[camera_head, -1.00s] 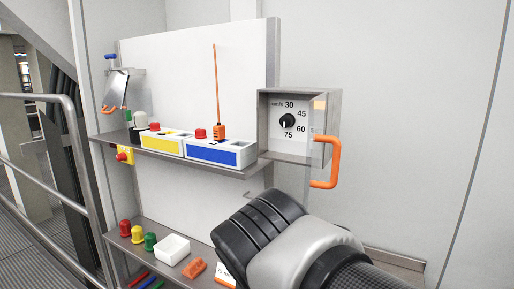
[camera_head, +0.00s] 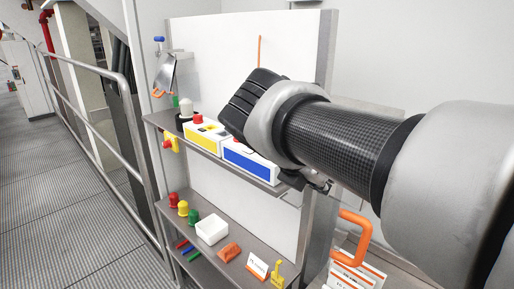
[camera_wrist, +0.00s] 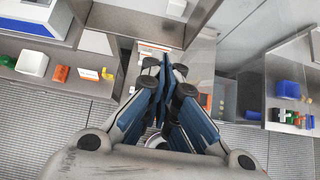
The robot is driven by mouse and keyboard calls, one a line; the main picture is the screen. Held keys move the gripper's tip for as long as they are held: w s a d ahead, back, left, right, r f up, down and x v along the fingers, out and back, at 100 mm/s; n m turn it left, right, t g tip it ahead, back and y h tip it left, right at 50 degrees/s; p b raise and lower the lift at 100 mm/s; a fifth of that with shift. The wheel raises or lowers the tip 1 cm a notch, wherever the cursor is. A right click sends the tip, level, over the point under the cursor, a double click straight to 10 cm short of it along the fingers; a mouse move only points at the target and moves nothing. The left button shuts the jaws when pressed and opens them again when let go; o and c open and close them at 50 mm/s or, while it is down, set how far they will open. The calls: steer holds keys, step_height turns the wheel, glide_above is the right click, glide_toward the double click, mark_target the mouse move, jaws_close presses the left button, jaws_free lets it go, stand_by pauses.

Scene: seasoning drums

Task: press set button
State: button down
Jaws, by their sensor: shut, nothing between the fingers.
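I cannot make out the set button in either current view. The grey dial box is hidden behind my arm in the head view. An orange handle (camera_head: 350,238) shows below my forearm, at the lower right. My gripper (camera_wrist: 170,74) is shut and empty in the wrist view, its blue fingers together over a shelf area. In the head view my wrist covers most of the gripper, so its distance from the dial box cannot be told.
A yellow-fronted box (camera_head: 205,138) and a blue-fronted box (camera_head: 249,163) stand on the upper shelf. The lower shelf holds a white bin (camera_head: 212,230), an orange block (camera_head: 230,252) and coloured knobs. A metal railing (camera_head: 100,100) runs at the left, with open floor beyond.

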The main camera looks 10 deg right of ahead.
steer(key=x, duration=0.4)
steer(key=d+r+x, duration=0.1)
steer(key=x, duration=0.3)
steer(key=w+r+p+x, duration=0.1)
steer(key=x, duration=0.3)
steer(key=shift+w+d+f, duration=0.2)
steer(key=shift+d+f, duration=0.05)
steer(key=shift+d, duration=0.2)
